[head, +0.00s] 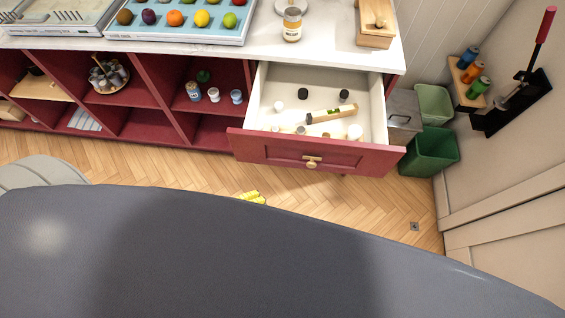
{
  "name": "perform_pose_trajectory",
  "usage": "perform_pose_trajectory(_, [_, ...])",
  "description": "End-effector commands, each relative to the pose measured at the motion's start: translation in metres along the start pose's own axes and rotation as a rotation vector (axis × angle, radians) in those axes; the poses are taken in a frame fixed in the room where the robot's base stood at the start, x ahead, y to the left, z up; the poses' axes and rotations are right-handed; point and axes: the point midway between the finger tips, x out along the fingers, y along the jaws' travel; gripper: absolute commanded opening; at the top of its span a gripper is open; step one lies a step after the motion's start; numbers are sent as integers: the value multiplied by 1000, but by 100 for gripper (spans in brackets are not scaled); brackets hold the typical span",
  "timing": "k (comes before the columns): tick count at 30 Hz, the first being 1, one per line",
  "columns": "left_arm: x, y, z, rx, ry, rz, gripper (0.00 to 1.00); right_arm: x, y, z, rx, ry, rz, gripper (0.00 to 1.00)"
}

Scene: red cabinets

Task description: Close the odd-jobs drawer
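The odd-jobs drawer (298,152) is a red-fronted drawer with a pale inside and a small brass-coloured handle (312,162). It is pulled well out of the cabinet under the right end of the white counter. A wooden rolling-pin-like stick (331,115), black caps and several small white pieces lie in it. A small yellow piece (251,197) shows at the edge of the large grey surface in the foreground; I cannot tell whether it belongs to my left gripper. No gripper can be clearly made out, and nothing is seen touching the drawer.
Green bins (432,152) stand close to the drawer's right side, beside a grey metal box (403,117). Open red shelves (205,101) with small jars are to the left. A jar (292,24) stands on the counter above.

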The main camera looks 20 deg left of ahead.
Motion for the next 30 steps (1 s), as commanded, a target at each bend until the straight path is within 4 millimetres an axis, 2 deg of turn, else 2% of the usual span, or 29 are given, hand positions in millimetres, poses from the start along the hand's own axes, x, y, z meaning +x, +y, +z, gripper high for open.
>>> perform_pose_trajectory(1, [4, -20, -10, 58, 25, -46, 0, 0, 0, 0, 0, 0, 0, 51])
perform_pose_trajectory(3, [5, -34, -17, 132, 44, -86, 0, 0, 0, 0, 0, 0, 0, 51])
perform_pose_trajectory(10, [6, -39, -21, 245, 53, -115, 0, 0, 0, 0, 0, 0, 0, 51])
perform_pose_trajectory(14, [14, -40, -21, 259, 51, -115, 0, 0, 0, 0, 0, -1, 0, 51])
perform_pose_trajectory(17, [26, -42, -21, 258, 51, -115, 0, 0, 0, 1, 0, -1, 0, 51])
perform_pose_trajectory(30, [101, -49, -26, 256, 51, -114, 0, 0, 0, 2, 0, -2, -1, 51])
